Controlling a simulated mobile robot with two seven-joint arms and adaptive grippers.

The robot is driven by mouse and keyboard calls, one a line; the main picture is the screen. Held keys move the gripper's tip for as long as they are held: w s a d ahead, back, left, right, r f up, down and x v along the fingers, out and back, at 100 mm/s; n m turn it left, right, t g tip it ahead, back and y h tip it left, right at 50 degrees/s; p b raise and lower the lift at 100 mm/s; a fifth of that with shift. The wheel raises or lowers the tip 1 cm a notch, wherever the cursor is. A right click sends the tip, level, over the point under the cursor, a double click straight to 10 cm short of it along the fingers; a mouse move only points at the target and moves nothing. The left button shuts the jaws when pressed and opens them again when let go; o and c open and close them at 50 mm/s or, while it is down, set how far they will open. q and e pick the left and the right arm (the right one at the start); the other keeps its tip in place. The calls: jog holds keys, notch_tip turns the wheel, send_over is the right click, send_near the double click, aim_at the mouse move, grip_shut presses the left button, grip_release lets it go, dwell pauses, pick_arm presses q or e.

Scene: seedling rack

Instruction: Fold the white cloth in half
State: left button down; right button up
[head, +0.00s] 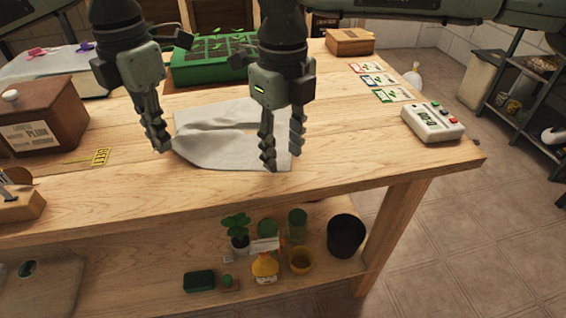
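The white cloth (215,135) lies on the wooden table, mostly flat with some wrinkles. Its left edge is uneven and curved near my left gripper. My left gripper (162,149) points down at the cloth's left edge; its fingers overlap in this view, so I cannot tell whether they are shut or touch the cloth. My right gripper (281,160) points down over the cloth's right part, with its two fingers apart and no cloth visibly pinched between them. It hides part of the cloth's right side.
A green seedling tray (195,75) stands behind the cloth. A wooden box (45,118) and a yellow tag (101,156) are to the left. Seed packets (380,80) and a white timer (432,123) are to the right. The table's front strip (220,190) is clear.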

jog(key=shift+f, duration=0.45)
jog(key=shift+c, duration=0.6)
jog(key=shift+f, duration=0.1)
jog(key=c, duration=0.7)
grip_shut()
dwell(0.6)
jog(key=shift+r, duration=2.6)
